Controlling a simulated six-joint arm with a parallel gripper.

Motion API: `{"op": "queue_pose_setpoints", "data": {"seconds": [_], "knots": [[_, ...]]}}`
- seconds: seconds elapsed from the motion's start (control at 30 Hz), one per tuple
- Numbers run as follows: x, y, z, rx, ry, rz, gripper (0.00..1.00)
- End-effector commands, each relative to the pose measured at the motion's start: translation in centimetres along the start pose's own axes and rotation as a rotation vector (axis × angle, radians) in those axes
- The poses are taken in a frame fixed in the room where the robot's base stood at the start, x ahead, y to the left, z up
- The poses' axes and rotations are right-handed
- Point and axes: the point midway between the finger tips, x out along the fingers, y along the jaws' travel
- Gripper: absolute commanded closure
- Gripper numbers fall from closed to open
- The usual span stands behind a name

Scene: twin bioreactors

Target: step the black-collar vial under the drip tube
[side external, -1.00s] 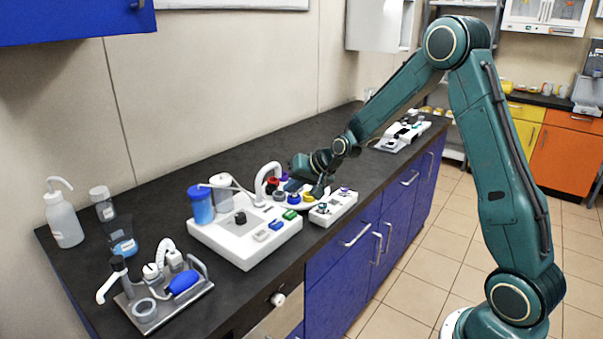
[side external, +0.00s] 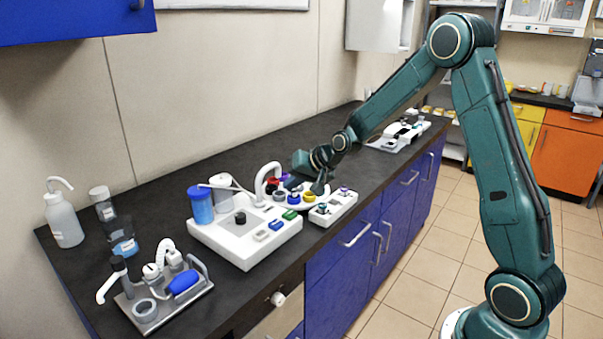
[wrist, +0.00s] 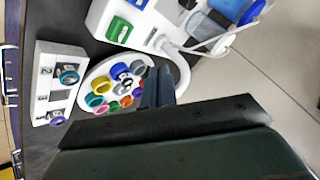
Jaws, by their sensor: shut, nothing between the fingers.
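A round white carousel (wrist: 88,109) holds several vials with coloured collars; it also shows in the side view, partly behind my gripper. The yellow-collar (wrist: 94,100), green-collar (wrist: 101,87) and blue-collar (wrist: 118,69) vials are clear in the wrist view. A dark ring shows beside the blue one, but I cannot tell surely which vial is the black-collar one. The drip tube (side external: 265,174) is a white arch reaching over the carousel's edge; it also shows in the wrist view (wrist: 182,68). My gripper (side external: 318,188) is shut and empty, low at the carousel, its fingers (wrist: 157,87) beside the vials.
A white numbered rack (side external: 345,207) with teal and purple vials stands beside the carousel. The white bioreactor base (side external: 245,255) with coloured buttons, a black knob and a blue vessel (side external: 201,206) adjoins it. A second apparatus (side external: 165,300) and bottles stand on the bench further left.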

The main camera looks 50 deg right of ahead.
Motion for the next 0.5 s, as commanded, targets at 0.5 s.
{"op": "queue_pose_setpoints", "data": {"seconds": [0.5], "knots": [[-2.0,-1.5,-1.5,0.000,0.001,0.000,1.00]]}}
